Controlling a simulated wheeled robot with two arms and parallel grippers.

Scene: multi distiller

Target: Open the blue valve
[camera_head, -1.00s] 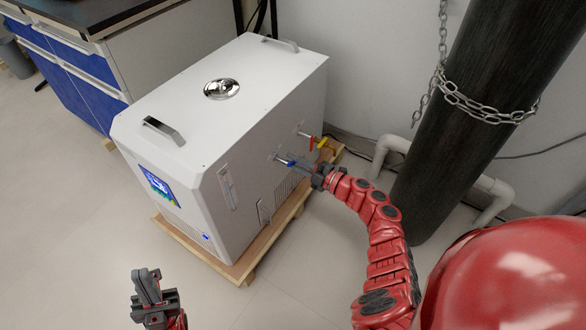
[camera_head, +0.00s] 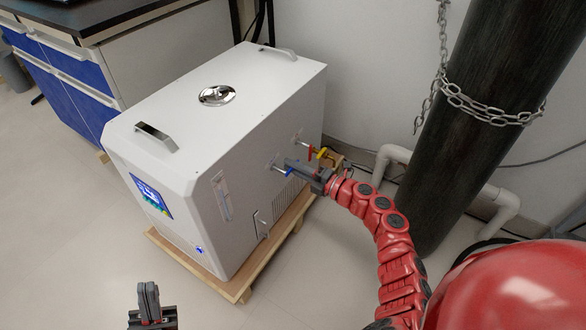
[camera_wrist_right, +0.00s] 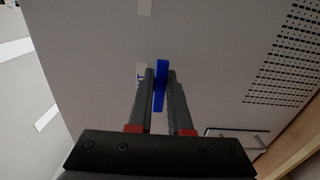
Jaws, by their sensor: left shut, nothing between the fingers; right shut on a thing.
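The blue valve (camera_head: 285,170) is on the side of a white machine (camera_head: 240,150), and only part of its handle shows in the head view. My right gripper (camera_head: 298,167) is at this valve. In the right wrist view, the blue handle (camera_wrist_right: 161,85) stands between the two fingers of my right gripper (camera_wrist_right: 161,95), which are shut on it. The valve body behind the handle is mostly hidden. My left gripper (camera_head: 149,298) is shut and empty, low in the picture, in front of the machine and away from it.
Red and yellow valve parts (camera_head: 316,152) sit just beyond the blue valve. The machine stands on a wooden pallet (camera_head: 235,289). A dark cylinder (camera_head: 470,120) with a chain (camera_head: 490,117) and white pipes (camera_head: 395,155) stand at the right. Floor at the lower left is clear.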

